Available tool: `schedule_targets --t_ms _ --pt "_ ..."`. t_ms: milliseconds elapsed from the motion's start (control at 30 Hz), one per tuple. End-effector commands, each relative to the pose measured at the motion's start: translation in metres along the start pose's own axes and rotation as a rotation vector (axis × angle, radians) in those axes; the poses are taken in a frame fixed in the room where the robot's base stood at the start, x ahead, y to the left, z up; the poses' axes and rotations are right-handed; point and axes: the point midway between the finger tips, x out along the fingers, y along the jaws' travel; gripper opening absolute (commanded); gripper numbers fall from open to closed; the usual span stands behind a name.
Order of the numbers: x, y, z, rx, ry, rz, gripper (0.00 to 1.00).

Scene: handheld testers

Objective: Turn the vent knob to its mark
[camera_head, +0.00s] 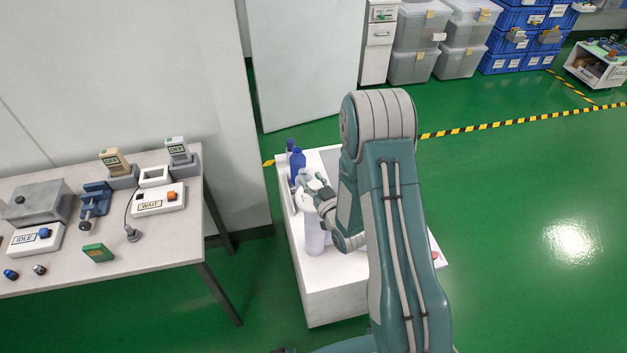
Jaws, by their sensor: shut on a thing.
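My gripper (314,192) is at the white cabinet in the middle of the view, its fingers low at the top of a pale lavender cylinder (315,237). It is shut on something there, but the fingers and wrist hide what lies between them. The cylinder looks upright on the cabinet's left part. I cannot make out the vent knob or its mark; they may be behind the gripper.
Blue bottles (298,165) stand just behind the gripper on the white cabinet (335,288). Green floor at right is clear.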

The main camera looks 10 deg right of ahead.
Motion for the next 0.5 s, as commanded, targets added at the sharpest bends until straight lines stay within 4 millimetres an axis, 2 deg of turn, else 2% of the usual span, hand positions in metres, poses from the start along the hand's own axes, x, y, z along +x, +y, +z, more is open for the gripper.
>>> schedule_targets --t_ms 500 --pt "-0.0019 -0.0063 0.0006 0.001 -0.001 -0.409 0.02"
